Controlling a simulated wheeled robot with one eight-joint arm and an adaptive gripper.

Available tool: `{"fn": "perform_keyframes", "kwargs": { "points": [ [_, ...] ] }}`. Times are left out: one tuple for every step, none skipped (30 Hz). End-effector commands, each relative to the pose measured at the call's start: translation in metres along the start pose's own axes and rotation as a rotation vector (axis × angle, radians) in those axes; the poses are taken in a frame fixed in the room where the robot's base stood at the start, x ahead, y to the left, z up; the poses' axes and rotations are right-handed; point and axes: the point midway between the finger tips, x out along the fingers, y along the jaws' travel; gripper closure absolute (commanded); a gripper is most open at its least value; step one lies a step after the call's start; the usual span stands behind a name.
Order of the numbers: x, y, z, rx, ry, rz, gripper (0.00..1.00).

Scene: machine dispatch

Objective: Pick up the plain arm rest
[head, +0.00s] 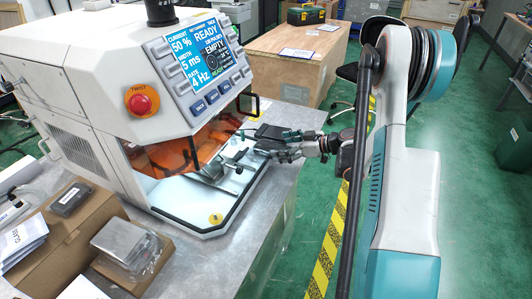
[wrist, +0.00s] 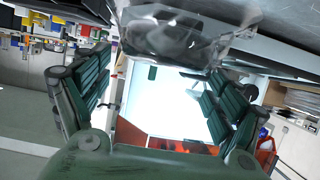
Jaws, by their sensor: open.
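My gripper (head: 272,144) is at the open front of the white machine, reaching in from the right. In the wrist view its two dark green padded fingers (wrist: 155,100) stand wide apart, with the bright bay between them and nothing clearly held. A dark flat pad (head: 262,131) lies right by the fingertips in the head view and may be an arm rest; the fingers partly cover it. A grey angled piece (head: 209,172) stands in the bay to the left of the gripper. I cannot tell which piece is the plain arm rest.
The machine (head: 95,75) has a screen reading READY and EMPTY, a red button (head: 141,104) and an orange window (head: 190,145). Cardboard boxes (head: 65,230) crowd the bench at the left front. A wooden crate (head: 290,60) stands behind. A blurred, glassy grey shape (wrist: 175,35) fills the top of the wrist view.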

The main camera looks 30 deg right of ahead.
Motion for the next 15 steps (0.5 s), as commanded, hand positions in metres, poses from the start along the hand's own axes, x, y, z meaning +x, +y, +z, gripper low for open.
{"fn": "perform_keyframes", "kwargs": {
  "points": [
    [0.002,0.000,0.000,0.000,0.000,0.000,0.13],
    [0.003,0.000,0.000,0.000,0.000,0.000,0.13],
    [0.006,0.000,-0.001,0.000,0.000,0.000,0.13],
    [0.008,0.000,-0.001,0.000,0.000,0.000,0.13],
    [0.012,0.000,-0.001,0.000,0.000,-0.001,0.13],
    [0.017,-0.001,-0.002,0.000,0.000,-0.002,0.13],
    [0.021,-0.001,-0.003,0.000,0.000,-0.003,0.13],
    [0.025,-0.001,-0.003,-0.001,0.000,-0.002,0.13],
    [0.032,-0.001,-0.004,-0.001,0.000,-0.002,0.13],
    [0.036,-0.002,-0.005,-0.001,0.000,-0.003,0.13],
    [0.041,-0.001,-0.004,-0.001,0.000,-0.003,0.13],
    [0.046,-0.001,-0.005,-0.001,0.000,-0.002,0.13],
    [0.049,-0.001,-0.005,-0.001,0.000,-0.001,0.13],
    [0.051,-0.001,-0.005,0.000,0.000,-0.001,0.13],
    [0.053,-0.001,-0.006,0.000,0.000,0.000,0.13]
  ]
}}
